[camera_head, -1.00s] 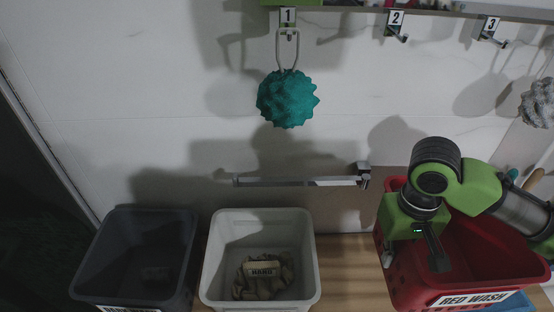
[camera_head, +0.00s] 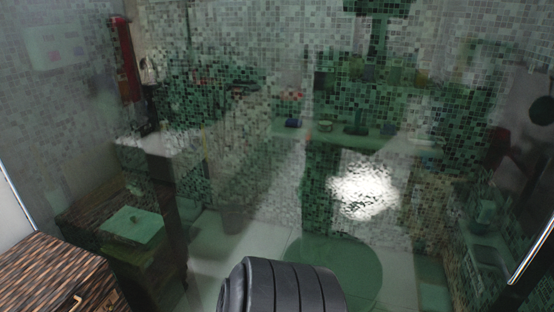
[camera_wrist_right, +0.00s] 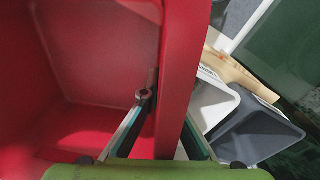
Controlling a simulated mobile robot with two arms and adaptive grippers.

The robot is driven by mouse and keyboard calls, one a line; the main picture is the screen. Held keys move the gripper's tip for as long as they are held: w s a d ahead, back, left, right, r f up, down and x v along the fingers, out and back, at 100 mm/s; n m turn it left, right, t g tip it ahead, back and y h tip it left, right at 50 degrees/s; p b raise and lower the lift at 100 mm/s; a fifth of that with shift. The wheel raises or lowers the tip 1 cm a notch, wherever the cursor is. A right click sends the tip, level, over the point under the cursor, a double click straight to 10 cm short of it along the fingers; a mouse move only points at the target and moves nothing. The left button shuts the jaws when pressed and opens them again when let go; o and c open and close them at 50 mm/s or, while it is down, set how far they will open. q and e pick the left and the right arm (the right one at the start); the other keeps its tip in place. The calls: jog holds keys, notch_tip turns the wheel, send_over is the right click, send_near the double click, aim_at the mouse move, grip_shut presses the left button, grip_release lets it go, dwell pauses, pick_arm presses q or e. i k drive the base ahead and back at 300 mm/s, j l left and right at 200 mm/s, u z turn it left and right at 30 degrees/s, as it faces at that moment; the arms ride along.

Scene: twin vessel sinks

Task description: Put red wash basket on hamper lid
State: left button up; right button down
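The red wash basket (camera_wrist_right: 100,50) fills the left and middle of the right wrist view. My right gripper (camera_wrist_right: 168,105) has one finger inside the basket and one outside, shut on its wall. The basket's inside looks empty where it shows. The basket and both grippers are out of the head view. A brown woven surface with gold-coloured fittings, likely the hamper lid (camera_head: 45,275), shows at the lower left of the head view. My left gripper is not in view.
In the right wrist view, a white bin (camera_wrist_right: 212,102) and a dark grey bin (camera_wrist_right: 258,130) stand beyond the basket, near a wooden surface (camera_wrist_right: 225,66). A mosaic-tiled, glassy wall (camera_head: 270,100) with reflections fills most of the head view.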

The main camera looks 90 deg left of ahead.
aim_at(26, 290)
jog(key=k+u, duration=0.15)
jog(key=u, duration=0.3)
jog(key=k+j+u, duration=0.15)
jog(key=u, duration=0.3)
jog(key=k+j+u, duration=0.1)
jog(key=u, duration=0.4)
jog(key=k+j+u, duration=0.15)
jog(key=u, duration=0.3)
jog(key=j+u, duration=0.3)
jog(key=u, duration=0.15)
jog(key=k+j+u, duration=0.1)
jog(key=j+u, duration=0.2)
jog(key=u, duration=0.15)
jog(key=j+u, duration=0.25)
jog(key=u, duration=0.25)
jog(key=j+u, duration=0.25)
jog(key=u, duration=0.2)
jog(key=i+u, duration=0.15)
jog(key=u, duration=0.3)
jog(key=i+l+u, duration=0.1)
jog(key=u, duration=0.4)
jog(key=i+l+u, duration=0.15)
jog(key=u, duration=0.3)
